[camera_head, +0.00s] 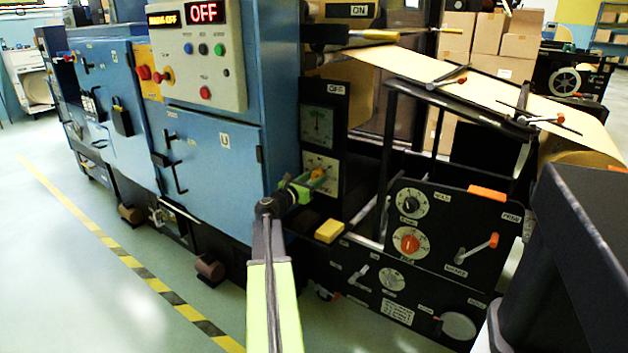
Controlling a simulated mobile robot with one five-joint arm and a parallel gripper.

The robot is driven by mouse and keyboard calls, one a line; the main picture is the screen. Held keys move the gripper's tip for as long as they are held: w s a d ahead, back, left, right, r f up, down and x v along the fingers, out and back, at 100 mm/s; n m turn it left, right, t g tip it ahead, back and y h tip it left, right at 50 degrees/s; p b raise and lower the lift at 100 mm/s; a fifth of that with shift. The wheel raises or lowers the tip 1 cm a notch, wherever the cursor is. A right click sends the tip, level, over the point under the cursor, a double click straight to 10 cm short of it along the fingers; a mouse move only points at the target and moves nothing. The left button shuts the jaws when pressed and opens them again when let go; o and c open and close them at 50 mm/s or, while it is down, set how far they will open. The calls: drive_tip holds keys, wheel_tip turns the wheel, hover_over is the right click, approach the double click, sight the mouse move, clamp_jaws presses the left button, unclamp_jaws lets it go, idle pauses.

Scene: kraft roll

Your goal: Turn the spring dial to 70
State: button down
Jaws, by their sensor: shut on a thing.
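My gripper (314,181) reaches a small white-faced dial plate (312,160) on the dark post at the right edge of the blue cabinet. Its green jaws are shut on the small orange knob (318,173) of this dial. The jaws hide part of the knob and scale, and the dial's label and reading are too small to tell. Above it is a green-faced gauge (317,126) with a needle. On the black panel to the right are a dial with a black knob (410,202) and one with an orange-red knob (410,243); their labels are not clearly legible.
A yellow block (329,231) sits just below my gripper. A lever with an orange handle (478,248) sticks out from the black panel. The blue cabinet (215,175) stands left of my arm. Open floor (60,270) lies at the left.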

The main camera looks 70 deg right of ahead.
drive_tip(key=shift+d+m, duration=0.1)
drive_tip(key=shift+m, duration=0.2)
drive_tip(key=m, duration=0.3)
drive_tip(key=shift+r+m, duration=0.1)
drive_tip(key=shift+m, duration=2.4)
drive_tip(key=shift+w+d, duration=0.1)
drive_tip(key=c, duration=0.8)
unclamp_jaws()
drive_tip(key=shift+c, duration=0.2)
